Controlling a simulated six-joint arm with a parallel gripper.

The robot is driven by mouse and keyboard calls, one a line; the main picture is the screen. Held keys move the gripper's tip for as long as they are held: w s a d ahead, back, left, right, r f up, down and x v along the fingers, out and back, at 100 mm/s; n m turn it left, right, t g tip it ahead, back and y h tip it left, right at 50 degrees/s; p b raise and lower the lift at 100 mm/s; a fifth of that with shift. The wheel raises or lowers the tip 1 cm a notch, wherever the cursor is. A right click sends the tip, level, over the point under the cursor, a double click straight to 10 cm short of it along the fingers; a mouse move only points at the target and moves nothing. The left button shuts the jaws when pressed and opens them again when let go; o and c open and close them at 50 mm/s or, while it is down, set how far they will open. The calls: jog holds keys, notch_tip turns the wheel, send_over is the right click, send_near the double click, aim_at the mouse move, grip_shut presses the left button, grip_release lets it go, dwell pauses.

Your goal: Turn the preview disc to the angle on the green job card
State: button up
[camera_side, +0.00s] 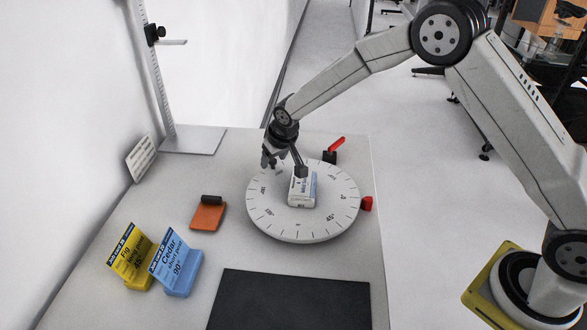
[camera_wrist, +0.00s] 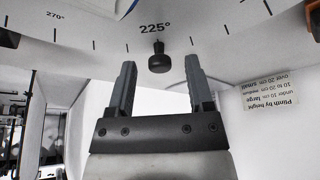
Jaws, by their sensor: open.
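The preview disc (camera_side: 262,210) is a round white turntable with dark ticks and angle labels, lying flat on the table. A white and blue box (camera_side: 301,188) stands on it near the middle. My gripper (camera_side: 284,166) is open above the disc's back left edge. In the wrist view my gripper (camera_wrist: 158,72) has its fingers apart on either side of a black knob (camera_wrist: 159,60), which sits by the 225° label. The knob looks ungripped. I see no green card; a yellow job card (camera_side: 128,252) reads 45° and a blue job card (camera_side: 172,258) reads 90°.
A red lever (camera_side: 336,146) stands behind the disc and a red pointer (camera_side: 367,204) at its right edge. An orange pad (camera_side: 207,217) lies to the left. A measuring stand (camera_side: 191,143) and a plinth sign (camera_side: 141,158) are farther back. A black mat (camera_side: 292,300) lies in front.

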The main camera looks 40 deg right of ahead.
grip_shut()
dwell(1.5)
